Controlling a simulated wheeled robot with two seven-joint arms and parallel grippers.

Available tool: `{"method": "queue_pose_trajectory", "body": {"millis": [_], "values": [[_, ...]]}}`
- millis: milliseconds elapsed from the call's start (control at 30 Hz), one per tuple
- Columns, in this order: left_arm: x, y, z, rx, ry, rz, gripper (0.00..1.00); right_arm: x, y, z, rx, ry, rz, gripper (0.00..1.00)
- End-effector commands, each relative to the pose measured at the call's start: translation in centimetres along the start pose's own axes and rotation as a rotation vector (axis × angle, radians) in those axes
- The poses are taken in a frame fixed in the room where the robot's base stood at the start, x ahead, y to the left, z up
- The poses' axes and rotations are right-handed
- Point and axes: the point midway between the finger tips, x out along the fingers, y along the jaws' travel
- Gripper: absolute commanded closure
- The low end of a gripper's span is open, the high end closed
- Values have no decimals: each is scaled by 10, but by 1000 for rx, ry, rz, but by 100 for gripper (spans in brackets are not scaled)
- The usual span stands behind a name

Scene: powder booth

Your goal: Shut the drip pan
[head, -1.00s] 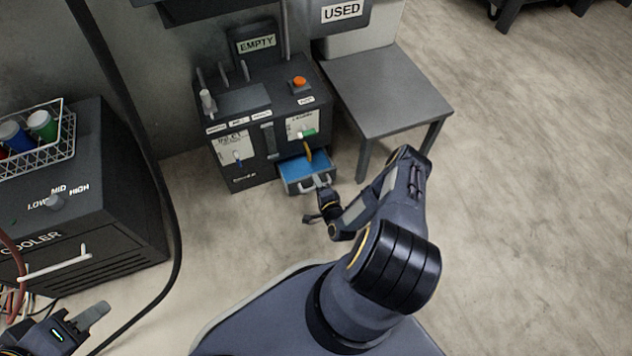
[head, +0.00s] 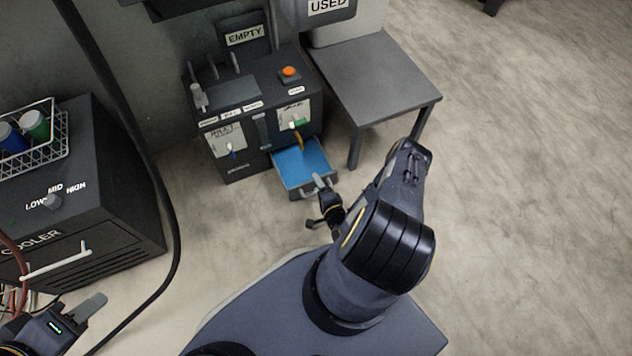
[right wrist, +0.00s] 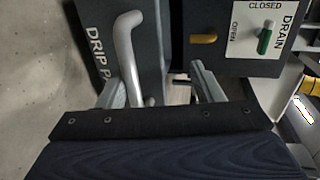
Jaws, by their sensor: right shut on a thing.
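The drip pan (head: 303,166) is a drawer with a blue inside, pulled well out from the lower right of the dark machine's front. Its front panel, lettered "DRIP P…", shows in the right wrist view (right wrist: 98,58), with its grey bar handle (right wrist: 128,50). My right gripper (head: 320,183) is at the front of the pan, shut on the handle; its two fingers (right wrist: 160,88) show around it in the right wrist view. My left gripper (head: 88,308) is at the lower left, away from the pan, and its finger opening cannot be made out.
The dark machine (head: 243,172) has an orange button (head: 289,72) and a green-handled drain valve (right wrist: 265,40) above the pan. A grey table (head: 375,85) stands to its right. The cooler (head: 110,215) is at left, with a hanging black hose (head: 160,190).

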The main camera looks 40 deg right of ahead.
Motion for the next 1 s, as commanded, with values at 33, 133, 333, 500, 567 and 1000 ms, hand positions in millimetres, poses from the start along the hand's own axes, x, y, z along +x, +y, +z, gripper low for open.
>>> {"method": "queue_pose_trajectory", "body": {"millis": [33,133,333,500,567,1000], "values": [[-3,1,-1,0,0,0,64,-1,-9,0,2,0,-22,57],[-3,2,-2,0,0,0,64,-6,-8,1,2,0,-22,53],[-3,2,-2,0,0,0,64,-9,-7,1,3,-1,-20,56],[-2,1,-1,0,0,0,64,-8,-6,1,3,-1,-20,57],[1,0,0,0,0,0,64,-8,-6,1,3,-1,-20,56],[-9,4,-4,0,0,0,64,-11,-17,1,2,-1,-21,66]]}}
